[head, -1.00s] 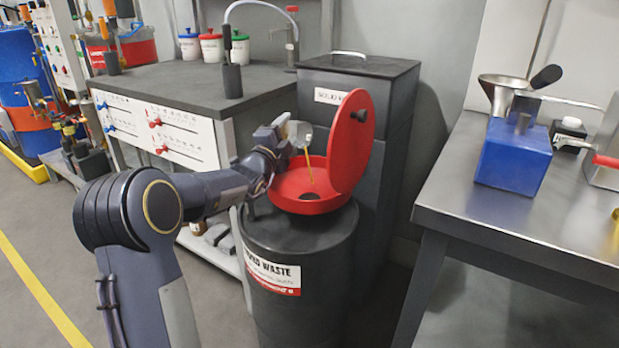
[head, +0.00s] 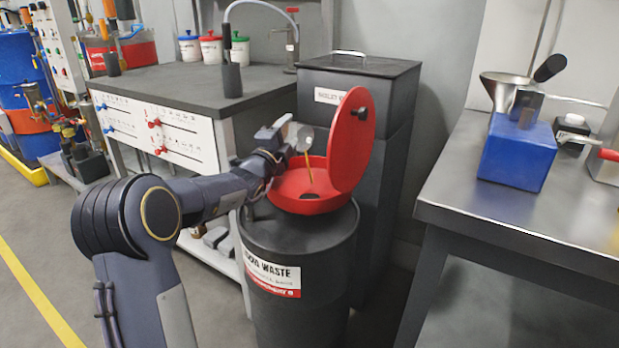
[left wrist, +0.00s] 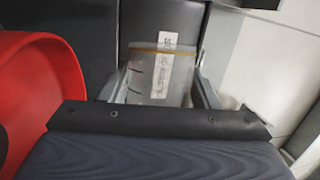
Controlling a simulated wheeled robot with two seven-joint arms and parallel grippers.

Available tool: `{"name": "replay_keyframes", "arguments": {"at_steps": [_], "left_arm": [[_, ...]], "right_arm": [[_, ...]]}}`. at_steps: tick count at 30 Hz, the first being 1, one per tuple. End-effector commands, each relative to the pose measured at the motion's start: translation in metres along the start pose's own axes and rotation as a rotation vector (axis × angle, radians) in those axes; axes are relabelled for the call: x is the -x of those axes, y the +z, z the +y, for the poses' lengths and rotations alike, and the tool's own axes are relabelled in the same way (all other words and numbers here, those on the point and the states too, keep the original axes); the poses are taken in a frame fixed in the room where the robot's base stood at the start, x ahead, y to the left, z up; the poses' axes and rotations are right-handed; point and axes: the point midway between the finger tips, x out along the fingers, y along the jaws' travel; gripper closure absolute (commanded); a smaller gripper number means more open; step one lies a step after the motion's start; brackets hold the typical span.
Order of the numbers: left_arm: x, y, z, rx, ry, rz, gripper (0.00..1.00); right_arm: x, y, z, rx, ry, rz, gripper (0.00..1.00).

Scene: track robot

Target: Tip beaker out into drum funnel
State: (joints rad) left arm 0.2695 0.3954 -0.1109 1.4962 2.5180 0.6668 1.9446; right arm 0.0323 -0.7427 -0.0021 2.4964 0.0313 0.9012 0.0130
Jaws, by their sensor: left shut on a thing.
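My left gripper (head: 283,136) is shut on the clear beaker (head: 304,139) and holds it tilted above the red drum funnel (head: 290,190). A thin amber stream falls from the beaker into the funnel, near its dark central hole. In the left wrist view the beaker (left wrist: 158,82) sits between the two fingers, with dark graduation marks and an amber line near its far edge. The funnel's red lid (head: 351,140) stands open beside the beaker. The funnel sits on the dark waste drum (head: 325,255). My right gripper is out of view.
A tall dark bin (head: 390,110) stands behind the drum. A bench (head: 180,80) with valve panel is at the left. A steel table (head: 470,205) at the right carries a blue block (head: 515,160) and a metal funnel (head: 500,85).

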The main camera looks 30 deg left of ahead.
Motion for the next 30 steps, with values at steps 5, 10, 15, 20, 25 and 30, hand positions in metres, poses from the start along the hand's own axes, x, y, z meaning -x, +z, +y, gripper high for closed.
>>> {"name": "replay_keyframes", "arguments": {"at_steps": [5,10,15,20,25,30], "left_arm": [[0.000,-0.001,-0.001,-0.019,-0.008,0.005,0.68],[0.000,-0.001,-0.002,-0.038,-0.014,0.009,0.68],[0.000,-0.003,-0.003,-0.074,-0.026,0.018,0.68],[-0.001,-0.004,-0.006,-0.077,-0.024,0.018,0.68],[-0.006,0.004,-0.018,0.154,0.050,-0.034,0.68],[-0.008,0.023,0.003,0.379,0.125,-0.086,0.68]], "right_arm": [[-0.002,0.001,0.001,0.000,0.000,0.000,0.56],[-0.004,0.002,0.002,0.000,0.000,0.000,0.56],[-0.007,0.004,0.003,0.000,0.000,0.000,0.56],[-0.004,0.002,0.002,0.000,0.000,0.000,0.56],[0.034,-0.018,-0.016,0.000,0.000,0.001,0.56],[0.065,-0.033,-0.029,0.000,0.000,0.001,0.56]]}}
